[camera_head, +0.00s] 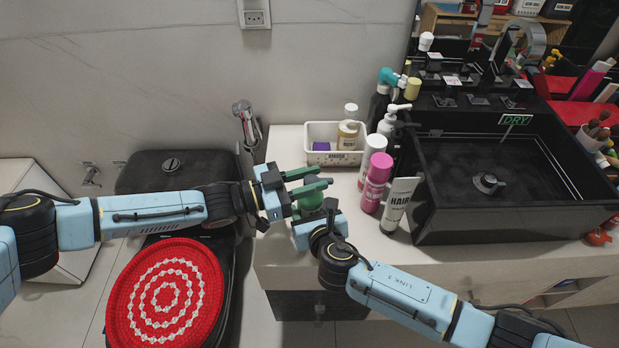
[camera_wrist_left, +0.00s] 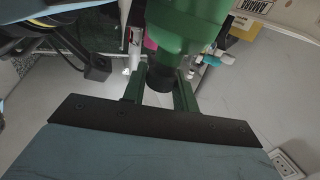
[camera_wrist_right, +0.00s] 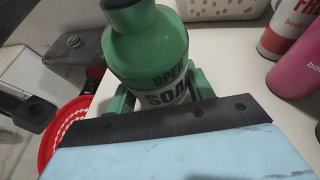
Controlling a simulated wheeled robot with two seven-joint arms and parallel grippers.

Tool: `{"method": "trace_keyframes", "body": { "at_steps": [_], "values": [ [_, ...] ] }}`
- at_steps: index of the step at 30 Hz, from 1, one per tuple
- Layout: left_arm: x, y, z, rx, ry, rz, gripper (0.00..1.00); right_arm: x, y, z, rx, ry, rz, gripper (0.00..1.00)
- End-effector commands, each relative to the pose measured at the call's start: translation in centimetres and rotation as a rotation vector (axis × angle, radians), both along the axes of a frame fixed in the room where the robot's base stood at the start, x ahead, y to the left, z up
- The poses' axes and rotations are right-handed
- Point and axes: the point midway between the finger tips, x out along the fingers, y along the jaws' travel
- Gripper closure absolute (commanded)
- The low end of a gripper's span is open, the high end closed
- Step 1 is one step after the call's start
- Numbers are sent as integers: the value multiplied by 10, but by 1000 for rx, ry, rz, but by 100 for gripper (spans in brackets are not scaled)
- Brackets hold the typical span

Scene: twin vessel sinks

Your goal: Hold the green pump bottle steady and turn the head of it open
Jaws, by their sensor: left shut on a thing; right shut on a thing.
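The green pump bottle (camera_wrist_right: 150,50) has a label reading "OPEN" and "SOAP" in the right wrist view. In the head view the bottle (camera_head: 311,201) is mostly hidden by my grippers. My right gripper (camera_head: 317,218) is shut on its body, with a green finger on each side in the right wrist view. My left gripper (camera_head: 305,186) is shut on the bottle's dark head (camera_wrist_left: 160,78), which sits between its green fingers in the left wrist view. The top of the head is cut off in the right wrist view. I cannot tell if the bottle's base touches the counter.
A white basket (camera_head: 322,157) stands behind the grippers. Pink (camera_head: 376,182), white and other bottles stand to the right, before a black sink (camera_head: 490,195). The counter's left edge is close to my grippers.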

Motion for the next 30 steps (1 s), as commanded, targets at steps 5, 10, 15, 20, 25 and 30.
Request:
{"method": "trace_keyframes", "body": {
  "at_steps": [5,10,15,20,25,30],
  "values": [
    [-7,-7,-1,-9,7,-18,94,-1,5,1,3,-2,12,80],
    [-8,-7,-1,-8,8,-18,94,-1,6,1,3,-2,14,80],
    [-8,-7,-2,-7,8,-18,94,-2,6,1,5,-2,15,80],
    [-8,-7,-2,-7,8,-18,64,-2,7,1,5,-2,16,80],
    [-6,-5,-2,-4,6,-13,44,-1,5,1,4,-1,11,80],
    [-4,-4,-1,-4,4,-9,44,-1,3,0,2,0,7,80]
  ]
}}
